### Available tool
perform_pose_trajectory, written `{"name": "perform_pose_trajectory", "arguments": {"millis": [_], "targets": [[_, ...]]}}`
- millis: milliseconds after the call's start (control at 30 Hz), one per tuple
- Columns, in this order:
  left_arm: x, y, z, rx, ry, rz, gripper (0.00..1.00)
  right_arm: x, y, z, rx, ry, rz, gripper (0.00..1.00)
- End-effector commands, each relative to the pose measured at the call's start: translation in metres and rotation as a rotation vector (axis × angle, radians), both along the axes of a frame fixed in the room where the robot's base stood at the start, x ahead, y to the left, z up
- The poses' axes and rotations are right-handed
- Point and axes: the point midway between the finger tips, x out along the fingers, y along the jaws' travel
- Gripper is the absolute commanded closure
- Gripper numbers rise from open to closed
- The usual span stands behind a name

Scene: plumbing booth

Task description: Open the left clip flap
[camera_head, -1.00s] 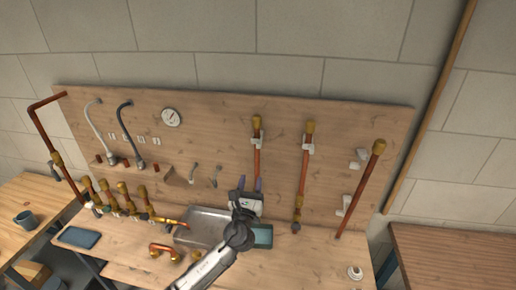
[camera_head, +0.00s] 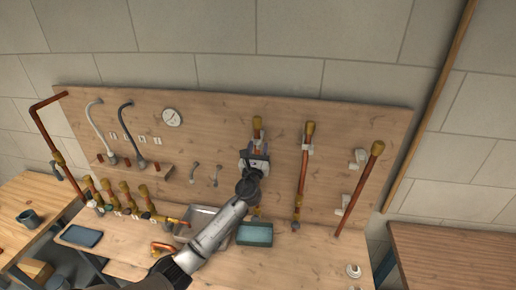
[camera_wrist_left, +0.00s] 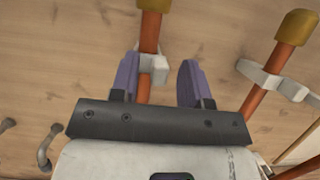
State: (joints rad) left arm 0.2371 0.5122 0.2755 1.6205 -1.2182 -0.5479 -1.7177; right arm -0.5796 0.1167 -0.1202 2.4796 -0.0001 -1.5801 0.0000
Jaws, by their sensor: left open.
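A copper pipe with a brass end (camera_head: 257,122) stands upright against the wooden board, and in the wrist view (camera_wrist_left: 150,35) it runs between my fingers. A white clip (camera_wrist_left: 155,66) sits around or against this pipe, its flap not clearly distinguishable; the gripper hides it in the head view. My left gripper (camera_head: 259,149) is open and empty in front of this pipe. In the wrist view its two purple fingers (camera_wrist_left: 157,76) lie on either side of the pipe, at about the clip's height in the picture. My right gripper is not in view.
To the right stand a second copper pipe (camera_head: 305,165) with a white clip (camera_wrist_left: 273,82) and a tilted third pipe (camera_head: 361,188) near two white clips. Below are a metal tray (camera_head: 207,211) and a teal box (camera_head: 255,235). A gauge (camera_head: 172,117) hangs at left.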

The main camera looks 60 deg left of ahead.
Motion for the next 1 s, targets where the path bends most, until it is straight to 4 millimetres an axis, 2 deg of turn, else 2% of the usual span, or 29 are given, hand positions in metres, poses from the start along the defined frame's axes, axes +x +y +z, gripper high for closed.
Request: {"name": "perform_pose_trajectory", "arguments": {"millis": [300,733,1000], "targets": [[0.0009,0.0009,0.0003,0.000,0.000,0.000,0.57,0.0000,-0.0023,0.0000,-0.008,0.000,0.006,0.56],[0.0007,0.0009,0.0002,0.000,0.000,0.000,0.99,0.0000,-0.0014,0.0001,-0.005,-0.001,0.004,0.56],[-0.0002,0.0010,0.0003,0.000,0.000,-0.013,1.00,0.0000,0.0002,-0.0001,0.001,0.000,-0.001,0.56]]}}
